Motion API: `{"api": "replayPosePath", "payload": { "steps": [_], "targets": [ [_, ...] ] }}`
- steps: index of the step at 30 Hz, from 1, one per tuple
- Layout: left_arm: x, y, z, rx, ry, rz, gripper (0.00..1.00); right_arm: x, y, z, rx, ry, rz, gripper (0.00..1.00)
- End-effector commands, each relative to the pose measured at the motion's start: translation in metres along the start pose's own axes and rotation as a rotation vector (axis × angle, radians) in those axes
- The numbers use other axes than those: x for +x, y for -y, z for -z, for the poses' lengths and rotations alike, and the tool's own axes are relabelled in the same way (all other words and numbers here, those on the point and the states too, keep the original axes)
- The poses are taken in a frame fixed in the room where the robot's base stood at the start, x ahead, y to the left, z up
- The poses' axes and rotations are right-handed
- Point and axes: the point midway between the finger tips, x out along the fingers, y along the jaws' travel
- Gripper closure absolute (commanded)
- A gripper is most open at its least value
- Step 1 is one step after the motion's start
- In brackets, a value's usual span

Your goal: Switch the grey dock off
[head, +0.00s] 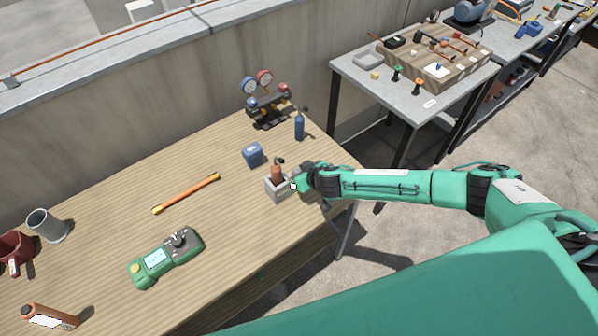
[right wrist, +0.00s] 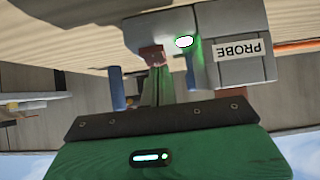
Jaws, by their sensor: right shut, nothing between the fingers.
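The grey dock (head: 276,190) stands on the wooden table near its right edge, with a brown-orange probe (head: 277,172) upright in it. In the right wrist view the dock (right wrist: 232,72) appears upside down, with a PROBE label and a bright white oval (right wrist: 184,41) with a green glow beside it. I cannot tell whether the oval is a switch or a lamp. My right gripper (head: 295,184) is shut and empty, close against the dock's right side. Contact is unclear. My left gripper is not in view.
A blue box (head: 253,154), a blue bottle (head: 299,126) and a gauge manifold (head: 267,104) stand behind the dock. An orange rod (head: 186,194) and a green meter (head: 166,257) lie to the left. The table between the dock and meter is clear.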

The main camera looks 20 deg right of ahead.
Motion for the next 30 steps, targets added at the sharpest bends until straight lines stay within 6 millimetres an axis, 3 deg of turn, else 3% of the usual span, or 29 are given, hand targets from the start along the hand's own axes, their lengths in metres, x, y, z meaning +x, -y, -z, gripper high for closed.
{"api": "replayPosePath", "payload": {
  "steps": [16,30],
  "targets": [
    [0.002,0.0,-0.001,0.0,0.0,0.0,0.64,0.004,0.001,-0.001,0.0,0.0,0.001,1.0],
    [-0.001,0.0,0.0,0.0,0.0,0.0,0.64,0.013,0.001,0.012,0.0,0.0,0.001,1.0]
  ]
}}
